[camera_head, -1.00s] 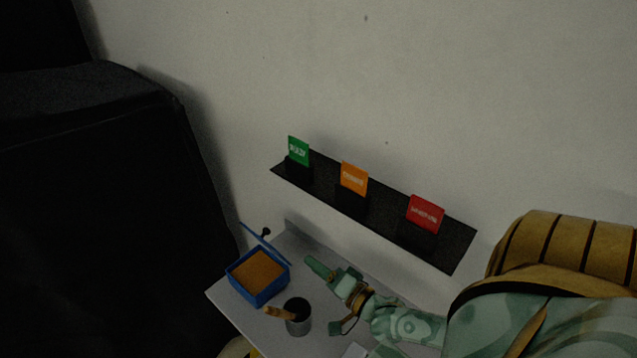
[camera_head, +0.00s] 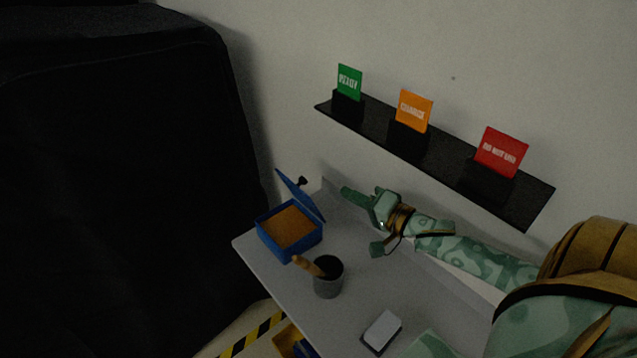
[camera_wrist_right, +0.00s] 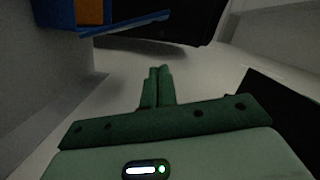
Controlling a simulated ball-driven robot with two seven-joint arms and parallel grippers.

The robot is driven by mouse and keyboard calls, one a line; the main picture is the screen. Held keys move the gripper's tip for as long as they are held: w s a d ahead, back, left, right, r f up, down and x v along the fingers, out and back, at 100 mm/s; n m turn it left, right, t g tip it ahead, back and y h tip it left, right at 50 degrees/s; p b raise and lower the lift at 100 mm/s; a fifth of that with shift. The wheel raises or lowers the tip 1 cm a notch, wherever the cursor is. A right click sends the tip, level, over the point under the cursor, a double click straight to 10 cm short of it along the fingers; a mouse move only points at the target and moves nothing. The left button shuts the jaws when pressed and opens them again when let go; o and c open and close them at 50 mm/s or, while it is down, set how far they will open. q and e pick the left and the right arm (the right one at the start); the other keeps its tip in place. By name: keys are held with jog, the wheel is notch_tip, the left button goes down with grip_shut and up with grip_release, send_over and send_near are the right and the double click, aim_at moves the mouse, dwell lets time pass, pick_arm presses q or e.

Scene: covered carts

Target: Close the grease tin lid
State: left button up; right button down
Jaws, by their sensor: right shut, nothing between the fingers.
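The grease tin is a blue open box (camera_head: 291,250) with an orange-brown filling, at the far left end of the grey table in the head view. Its blue lid (camera_head: 301,195) stands raised and tilted at the back right edge, with a small dark knob behind it. In the right wrist view the tin (camera_wrist_right: 62,14) shows at the top left, with a thin blue edge reaching right. My right gripper (camera_head: 346,191) is shut and empty, to the right of the lid and apart from it, near the wall. In the wrist view its fingertips (camera_wrist_right: 160,70) are together. My left gripper is not in view.
A grey cup (camera_head: 329,283) with a wooden-handled tool stands in front of the tin. A white-topped block (camera_head: 382,328) lies nearer on the table (camera_head: 350,315). A dark wall shelf (camera_head: 440,165) with green, orange and red cards hangs above my right arm. A black covered shape (camera_head: 120,190) stands left.

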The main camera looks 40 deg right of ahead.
jog(key=b+x, duration=0.1)
jog(key=x, duration=0.9)
